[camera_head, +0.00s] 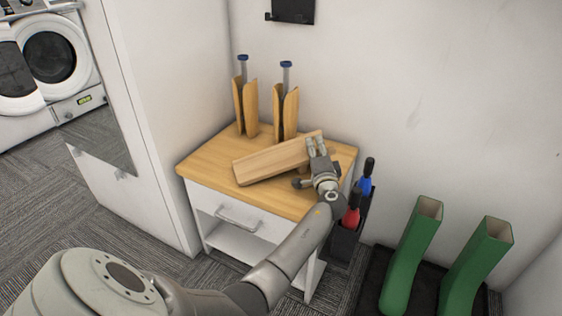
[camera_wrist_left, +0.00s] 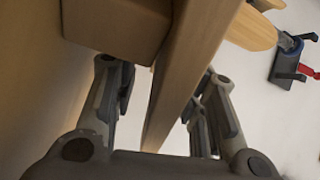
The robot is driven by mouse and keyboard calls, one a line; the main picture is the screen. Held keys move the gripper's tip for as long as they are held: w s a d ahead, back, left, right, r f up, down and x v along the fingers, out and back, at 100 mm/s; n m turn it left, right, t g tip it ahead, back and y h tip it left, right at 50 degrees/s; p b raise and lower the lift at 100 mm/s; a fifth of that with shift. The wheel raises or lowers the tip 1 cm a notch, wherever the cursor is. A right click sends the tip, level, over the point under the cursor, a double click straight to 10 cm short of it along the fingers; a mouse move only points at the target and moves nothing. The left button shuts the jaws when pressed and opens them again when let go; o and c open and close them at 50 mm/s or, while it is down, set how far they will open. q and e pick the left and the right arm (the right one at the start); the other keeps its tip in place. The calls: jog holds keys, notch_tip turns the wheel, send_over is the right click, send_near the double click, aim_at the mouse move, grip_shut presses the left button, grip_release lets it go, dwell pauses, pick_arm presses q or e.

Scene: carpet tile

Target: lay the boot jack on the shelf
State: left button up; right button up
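The boot jack (camera_head: 270,161), a pale wooden board, lies across the top of the small wooden-topped cabinet. The wrist view shows its long edge (camera_wrist_left: 185,75) and a wooden block beside it. My left gripper (camera_head: 315,146) is at the board's right end. In the left wrist view my left gripper (camera_wrist_left: 165,95) is open, with a finger on each side of the board and gaps showing between. The cabinet's open lower shelf (camera_head: 240,244) is below the drawer and looks empty where visible. My right gripper is not in view.
Two wooden boot trees (camera_head: 245,105) with blue knobs stand at the cabinet's back. A dark holder (camera_head: 344,243) with red and blue handled brushes hangs on its right side. Green boots (camera_head: 412,255) stand on a dark mat at right. A white wall panel is at left.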

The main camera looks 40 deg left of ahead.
pick_arm(q)
grip_shut()
jog(key=shift+r, duration=0.2)
dwell(0.3)
